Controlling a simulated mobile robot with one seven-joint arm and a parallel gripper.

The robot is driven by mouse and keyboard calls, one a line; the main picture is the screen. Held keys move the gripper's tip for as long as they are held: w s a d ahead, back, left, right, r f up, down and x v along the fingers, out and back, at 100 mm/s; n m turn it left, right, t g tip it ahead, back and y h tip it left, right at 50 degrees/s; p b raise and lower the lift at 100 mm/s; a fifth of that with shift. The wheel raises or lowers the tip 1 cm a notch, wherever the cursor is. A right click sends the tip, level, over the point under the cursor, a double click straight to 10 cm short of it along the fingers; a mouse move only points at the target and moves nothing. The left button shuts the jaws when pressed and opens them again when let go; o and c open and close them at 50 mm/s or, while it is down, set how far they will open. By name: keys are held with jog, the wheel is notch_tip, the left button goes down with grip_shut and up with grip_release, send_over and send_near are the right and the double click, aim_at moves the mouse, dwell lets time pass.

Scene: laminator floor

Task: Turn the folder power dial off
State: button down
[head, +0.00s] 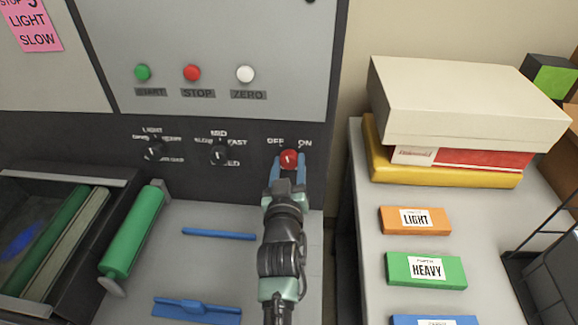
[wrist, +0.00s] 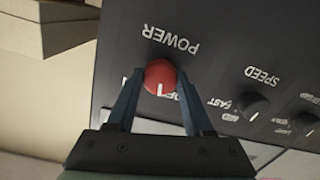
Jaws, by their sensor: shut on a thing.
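The folder power dial (head: 289,158) is a round red knob with a white mark on the dark control panel, below the OFF and ON labels. In the wrist view the red dial (wrist: 160,77) sits between my fingertips, with the panel upside down; its white mark points down in the picture. My gripper (head: 288,162) reaches up to the panel and is shut on the dial, one finger on each side.
Two black dials, a thickness-type dial (head: 154,150) and the speed dial (head: 219,152), are left of it. Green, red (head: 192,73) and white buttons are above. A side table at right holds boxes (head: 465,95) and labelled blocks (head: 426,269). A green roller (head: 133,233) lies left.

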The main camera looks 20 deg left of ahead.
jog(key=n, duration=0.5)
jog(key=shift+n+h, duration=0.3)
dwell(0.4)
jog(key=shift+c, duration=1.4)
grip_release()
jog(key=v, duration=1.3)
